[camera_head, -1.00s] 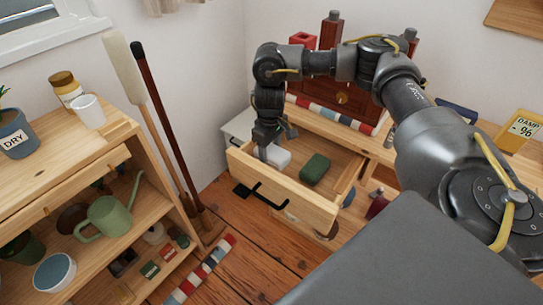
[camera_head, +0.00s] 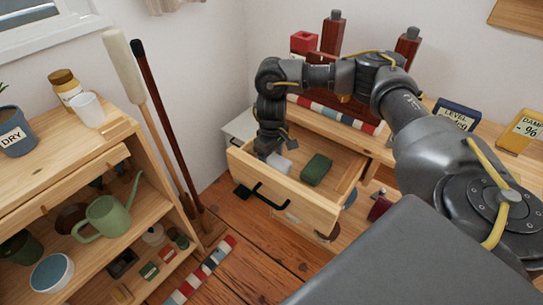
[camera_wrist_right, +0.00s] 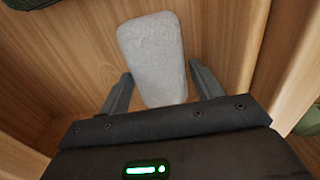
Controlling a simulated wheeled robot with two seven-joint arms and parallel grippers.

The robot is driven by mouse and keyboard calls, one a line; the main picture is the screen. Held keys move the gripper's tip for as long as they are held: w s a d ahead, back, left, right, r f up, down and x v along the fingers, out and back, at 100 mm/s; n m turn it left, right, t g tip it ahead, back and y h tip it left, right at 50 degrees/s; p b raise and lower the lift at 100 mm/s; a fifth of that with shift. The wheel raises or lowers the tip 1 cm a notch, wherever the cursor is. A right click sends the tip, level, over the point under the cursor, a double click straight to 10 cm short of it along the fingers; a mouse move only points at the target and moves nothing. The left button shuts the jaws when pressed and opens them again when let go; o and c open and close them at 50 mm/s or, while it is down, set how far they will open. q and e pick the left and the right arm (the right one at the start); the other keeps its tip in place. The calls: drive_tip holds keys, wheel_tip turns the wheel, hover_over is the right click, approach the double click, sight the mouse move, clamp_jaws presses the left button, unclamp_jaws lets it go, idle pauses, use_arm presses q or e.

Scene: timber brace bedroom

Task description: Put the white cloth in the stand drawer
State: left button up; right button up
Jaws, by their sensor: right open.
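The white cloth (camera_head: 281,166), a pale rounded block, is inside the open stand drawer (camera_head: 285,190) at its left end. It also shows in the right wrist view (camera_wrist_right: 152,50), over the wooden drawer floor. My right gripper (camera_head: 268,157) reaches down into the drawer beside the cloth. In the wrist view its fingers (camera_wrist_right: 160,76) are spread apart with the near end of the cloth between them, with gaps on both sides. A dark green folded item (camera_head: 316,169) lies to the right in the same drawer. My left gripper is not in view.
The drawer front has a dark handle (camera_head: 269,195). A wooden shelf with a green watering can (camera_head: 108,215) stands at left, with a broom and a pole leaning beside it. A red cabinet (camera_head: 350,100) and a yellow sign (camera_head: 521,130) are behind the drawer.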

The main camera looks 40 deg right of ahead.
sight(272, 158)
drive_tip(key=shift+r, duration=0.15)
wheel_tip(272, 158, up, 4)
drive_tip(key=shift+r+p, duration=0.2)
drive_tip(key=shift+p, duration=0.65)
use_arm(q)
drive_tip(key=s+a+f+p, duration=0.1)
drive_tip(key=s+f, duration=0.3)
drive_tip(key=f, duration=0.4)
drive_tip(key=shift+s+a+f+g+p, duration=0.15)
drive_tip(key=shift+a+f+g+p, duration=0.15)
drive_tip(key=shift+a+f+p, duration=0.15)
use_arm(e)
wheel_tip(272, 158, up, 8)
drive_tip(key=shift+f, duration=0.15)
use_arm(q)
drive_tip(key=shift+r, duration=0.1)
